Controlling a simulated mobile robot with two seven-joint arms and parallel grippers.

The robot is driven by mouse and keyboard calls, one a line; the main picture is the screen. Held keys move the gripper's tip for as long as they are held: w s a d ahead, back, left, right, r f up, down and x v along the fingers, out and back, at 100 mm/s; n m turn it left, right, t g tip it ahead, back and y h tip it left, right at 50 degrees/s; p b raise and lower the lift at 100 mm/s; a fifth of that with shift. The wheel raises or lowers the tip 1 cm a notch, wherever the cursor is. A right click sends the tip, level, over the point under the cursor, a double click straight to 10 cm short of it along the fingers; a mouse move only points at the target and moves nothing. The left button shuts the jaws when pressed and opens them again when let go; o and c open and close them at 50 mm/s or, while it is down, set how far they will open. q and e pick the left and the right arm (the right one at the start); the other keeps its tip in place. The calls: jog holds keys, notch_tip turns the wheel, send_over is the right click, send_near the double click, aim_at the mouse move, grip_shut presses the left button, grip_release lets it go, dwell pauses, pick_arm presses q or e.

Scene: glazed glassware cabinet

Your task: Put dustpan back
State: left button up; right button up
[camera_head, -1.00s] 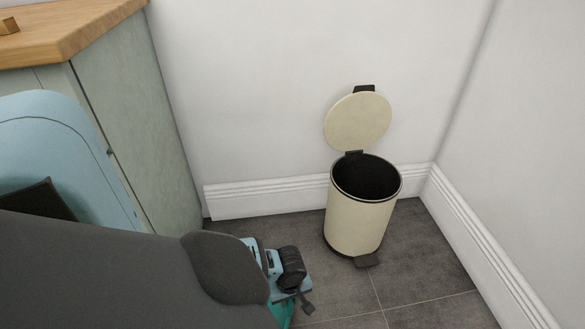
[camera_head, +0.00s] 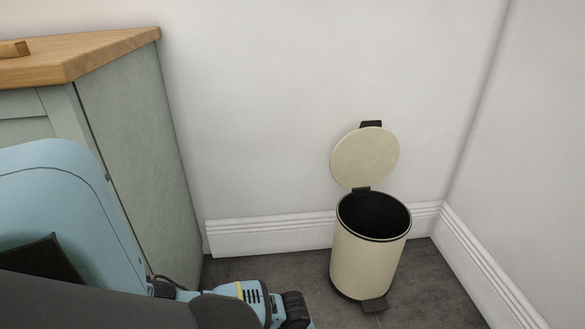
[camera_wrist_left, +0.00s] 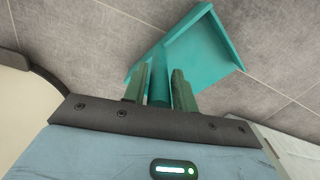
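A teal dustpan (camera_wrist_left: 200,45) shows in the left wrist view, its pan pointing away over grey floor tiles. Its handle (camera_wrist_left: 159,85) runs back between the two fingers of my left gripper (camera_wrist_left: 161,78), which close on it from both sides. How high the dustpan is above the floor is hard to tell. In the head view my left wrist (camera_head: 250,300) is at the bottom edge, left of the bin; the fingers and dustpan are out of sight there. My right gripper is in neither view.
A cream pedal bin (camera_head: 365,260) with its lid (camera_head: 365,157) raised stands near the corner. A green-grey cabinet (camera_head: 135,155) with a wooden top (camera_head: 90,55) is on the left. White skirting (camera_head: 270,234) lines the walls. Floor (camera_head: 440,290) around the bin is clear.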

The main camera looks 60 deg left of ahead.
pick_arm(q)
jog(key=shift+o, duration=1.4)
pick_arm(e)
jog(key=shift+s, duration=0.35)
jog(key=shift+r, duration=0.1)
pick_arm(q)
notch_tip(320, 180, up, 12)
jog(key=p, duration=0.6)
jog(key=shift+r+p, duration=0.15)
jog(key=shift+p, duration=0.25)
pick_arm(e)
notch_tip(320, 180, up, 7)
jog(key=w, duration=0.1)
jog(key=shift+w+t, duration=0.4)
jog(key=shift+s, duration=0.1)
